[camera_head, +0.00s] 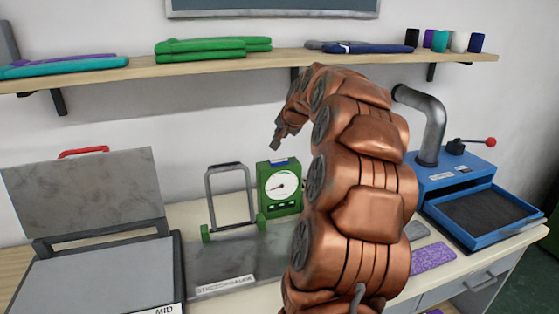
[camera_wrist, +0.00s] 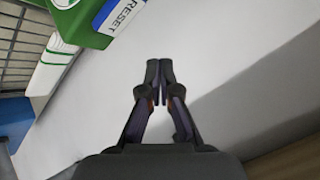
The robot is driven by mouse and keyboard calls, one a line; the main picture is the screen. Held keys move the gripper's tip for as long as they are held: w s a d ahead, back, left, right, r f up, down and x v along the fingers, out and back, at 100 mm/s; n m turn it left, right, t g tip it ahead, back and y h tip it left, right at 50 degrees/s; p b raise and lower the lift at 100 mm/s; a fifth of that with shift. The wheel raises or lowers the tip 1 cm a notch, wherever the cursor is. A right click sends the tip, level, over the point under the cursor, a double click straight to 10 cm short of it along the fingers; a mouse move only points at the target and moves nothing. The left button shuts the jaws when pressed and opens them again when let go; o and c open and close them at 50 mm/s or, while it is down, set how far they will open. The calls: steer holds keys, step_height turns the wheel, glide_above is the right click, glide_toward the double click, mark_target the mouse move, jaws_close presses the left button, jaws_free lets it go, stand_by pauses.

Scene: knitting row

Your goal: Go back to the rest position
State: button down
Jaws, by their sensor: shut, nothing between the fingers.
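My gripper (camera_wrist: 159,98) is shut and empty in the wrist view, with its fingertips together over a pale surface. In the head view my gripper (camera_head: 279,132) points down at the end of my raised copper arm, above and close to the green dial gauge (camera_head: 282,187). A green body with a blue-and-white RESET label (camera_wrist: 122,14) shows at the top left of the wrist view. I see no gap or contact between fingers and gauge clearly.
A stretch gauge plate (camera_head: 222,262) with a grey frame stands left of the gauge. An open press (camera_head: 85,195) is at far left. A blue machine with an open drawer (camera_head: 480,215) stands right. A shelf (camera_head: 200,65) with folded fabrics runs above. My arm hides part of the bench.

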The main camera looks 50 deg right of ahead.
stand_by(0.4)
steer(key=shift+w+a, duration=0.1)
steer(key=shift+a, duration=0.15)
steer(key=s+a+f+n+g+y, duration=0.1)
steer(key=s+a+f+n, duration=0.15)
steer(key=a, duration=0.85)
steer(key=s+a+f+n+g+y, duration=0.2)
steer(key=s+a+n, duration=0.1)
steer(key=a, duration=0.8)
steer(key=s+a+f+n+g+y, duration=0.1)
steer(key=s+a+f+n, duration=0.1)
steer(key=a, duration=0.9)
steer(key=s+a+f+n+g, duration=0.2)
steer(key=s+a, duration=0.1)
steer(key=s, duration=0.5)
steer(key=s+a+f+n+g, duration=0.2)
steer(key=s+a+f, duration=0.1)
steer(key=s, duration=0.6)
steer(key=s+a+f+n+g, duration=0.2)
steer(key=s+a, duration=0.3)
steer(key=s, duration=0.4)
steer(key=shift+s+f+p, duration=0.25)
steer(key=shift+f+p, duration=0.05)
steer(key=shift+f, duration=0.4)
steer(key=shift+a, duration=0.1)
